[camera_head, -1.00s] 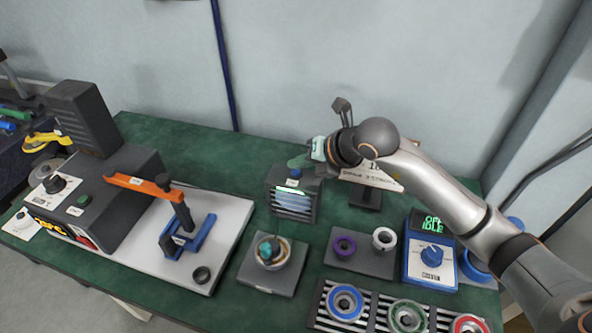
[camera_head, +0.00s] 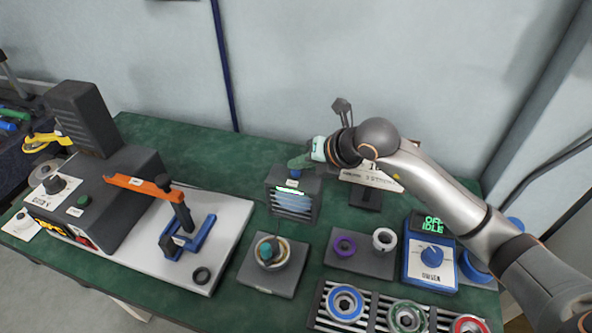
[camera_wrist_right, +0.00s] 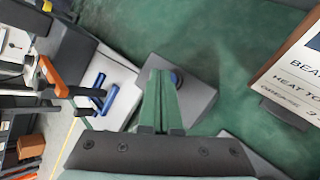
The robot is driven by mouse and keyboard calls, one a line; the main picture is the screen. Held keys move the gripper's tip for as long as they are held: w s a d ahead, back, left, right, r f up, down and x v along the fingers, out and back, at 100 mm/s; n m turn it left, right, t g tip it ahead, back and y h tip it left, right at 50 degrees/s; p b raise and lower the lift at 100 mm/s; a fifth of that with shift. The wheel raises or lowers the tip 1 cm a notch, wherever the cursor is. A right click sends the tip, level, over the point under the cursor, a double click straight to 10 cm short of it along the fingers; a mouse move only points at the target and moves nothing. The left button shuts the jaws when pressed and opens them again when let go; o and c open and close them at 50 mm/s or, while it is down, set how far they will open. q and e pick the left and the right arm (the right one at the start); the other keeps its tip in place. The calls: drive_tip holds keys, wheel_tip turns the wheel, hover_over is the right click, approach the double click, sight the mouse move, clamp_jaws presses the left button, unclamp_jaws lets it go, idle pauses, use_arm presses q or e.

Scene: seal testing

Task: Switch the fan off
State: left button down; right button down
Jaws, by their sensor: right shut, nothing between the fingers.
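The fan (camera_head: 293,205) is a dark box with a slatted front and a lit green strip near its top edge. It stands on the green table near the middle of the head view. A blue knob (camera_head: 295,173) sits on its top. My right gripper (camera_head: 298,162) is shut and empty, with its green fingertips right over the knob. In the right wrist view the shut fingers (camera_wrist_right: 158,78) point at the fan's grey top (camera_wrist_right: 198,98), beside the blue knob (camera_wrist_right: 177,78). I cannot tell whether they touch it. My left gripper is not in view.
A sign (camera_head: 370,178) stands close right of the fan, behind my right arm. A blue control box (camera_head: 431,270) reads OFF IDLE. A plate with a ring part (camera_head: 270,265) lies in front, and a machine with an orange lever (camera_head: 138,184) stands left. Table behind the fan is clear.

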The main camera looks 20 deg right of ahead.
drive_tip(key=shift+f, duration=0.2)
idle(0.4)
drive_tip(key=shift+f+b, duration=0.3)
drive_tip(key=shift+b, duration=0.2)
drive_tip(key=shift+r, duration=0.45)
drive_tip(key=shift+p, duration=0.3)
wheel_tip(320, 180, up, 6)
drive_tip(key=p, duration=0.4)
idle(0.5)
